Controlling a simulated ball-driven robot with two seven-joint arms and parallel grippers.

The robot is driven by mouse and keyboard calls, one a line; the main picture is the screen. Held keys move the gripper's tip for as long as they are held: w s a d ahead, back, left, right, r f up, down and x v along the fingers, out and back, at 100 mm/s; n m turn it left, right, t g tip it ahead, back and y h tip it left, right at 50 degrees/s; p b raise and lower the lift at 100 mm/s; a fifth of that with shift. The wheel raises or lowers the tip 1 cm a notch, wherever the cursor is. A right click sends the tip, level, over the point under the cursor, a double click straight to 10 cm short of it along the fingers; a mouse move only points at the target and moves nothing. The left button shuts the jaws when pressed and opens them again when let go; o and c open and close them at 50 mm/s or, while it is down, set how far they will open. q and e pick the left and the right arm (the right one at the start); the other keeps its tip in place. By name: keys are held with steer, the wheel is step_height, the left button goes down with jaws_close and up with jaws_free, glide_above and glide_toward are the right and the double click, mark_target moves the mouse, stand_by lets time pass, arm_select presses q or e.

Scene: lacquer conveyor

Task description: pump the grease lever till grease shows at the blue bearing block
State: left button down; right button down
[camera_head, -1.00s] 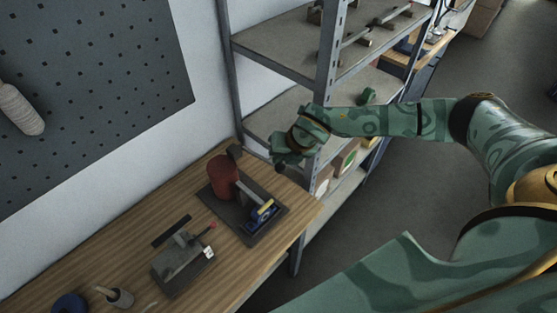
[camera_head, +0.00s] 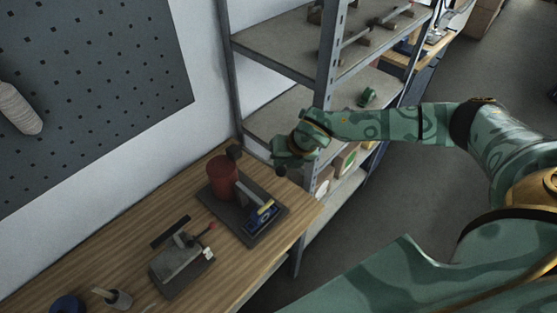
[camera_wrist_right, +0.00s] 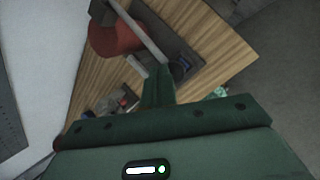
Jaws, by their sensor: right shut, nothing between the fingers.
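A red cylindrical pot (camera_head: 222,180) stands on a dark base plate (camera_head: 249,238) on the bench. A grey bar (camera_head: 247,194) runs beside it towards the blue bearing block (camera_head: 259,221), which has a yellow patch on top; I cannot tell if that is grease. A dark block-like end (camera_head: 234,152), perhaps the lever's, sticks up behind the pot. My right gripper (camera_head: 281,168) is shut and empty, up and to the right of the pot, apart from it. The right wrist view shows the pot (camera_wrist_right: 113,36) and grey bar (camera_wrist_right: 141,34) beyond the fingers (camera_wrist_right: 157,84). My left gripper is out of view.
A second grey fixture with a red-tipped handle (camera_head: 180,257) stands nearer on the bench, beside a small cup (camera_head: 120,298) and a blue round item (camera_head: 69,304). A metal shelf rack (camera_head: 328,65) rises right behind my right gripper. A pegboard (camera_head: 90,80) hangs at left.

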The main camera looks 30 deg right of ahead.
mark_target(283, 170)
steer(key=shift+s+d+f+b, duration=0.1)
steer(key=shift+s+f+b, duration=0.2)
steer(key=shift+f+b, duration=0.4)
steer(key=shift+s+d+f+b, duration=0.1)
steer(key=shift+s+f+b, duration=0.2)
steer(key=shift+f, duration=0.6)
stand_by(1.2)
steer(key=shift+w, duration=0.1)
stand_by(0.4)
steer(key=shift+w+a+r+p, duration=0.15)
steer(key=shift+r+p, duration=0.2)
steer(key=shift+r, duration=0.3)
steer(key=shift+w+d+r+p, duration=0.1)
steer(key=shift+r+p, duration=0.25)
steer(key=shift+r, duration=0.25)
steer(key=shift+w+a+r+p, duration=0.1)
steer(key=shift+w+r+p, duration=0.3)
steer(key=shift+r, duration=0.3)
steer(key=shift+w+a+r+p, duration=0.15)
steer(key=shift+r+p, duration=0.3)
steer(key=shift+r, duration=0.3)
steer(key=shift+w+a+r+p, duration=0.1)
steer(key=shift+w+r+p, duration=0.3)
steer(key=shift+r, duration=0.3)
steer(key=shift+s, duration=0.1)
steer(key=shift+r, duration=0.1)
